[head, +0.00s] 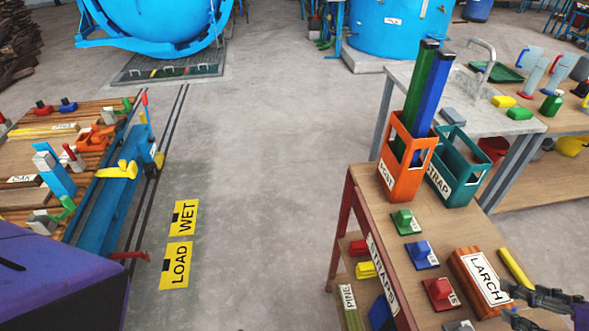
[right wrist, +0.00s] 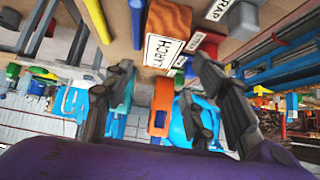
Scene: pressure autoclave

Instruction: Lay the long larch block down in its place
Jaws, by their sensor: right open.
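The larch block (head: 466,272) is a long reddish-brown block with a white LARCH label. It lies on the wooden top of the red-framed bench at the right of the head view. It also shows near the top of the right wrist view (right wrist: 168,18), with its label facing the camera. My right gripper (head: 514,303) is at the block's right end, by the label. My left gripper is not in view.
An orange crate (head: 402,183) with tall green and blue bars and a teal crate (head: 459,172) stand behind the block. Small coloured handled blocks (head: 421,254) sit left of it.

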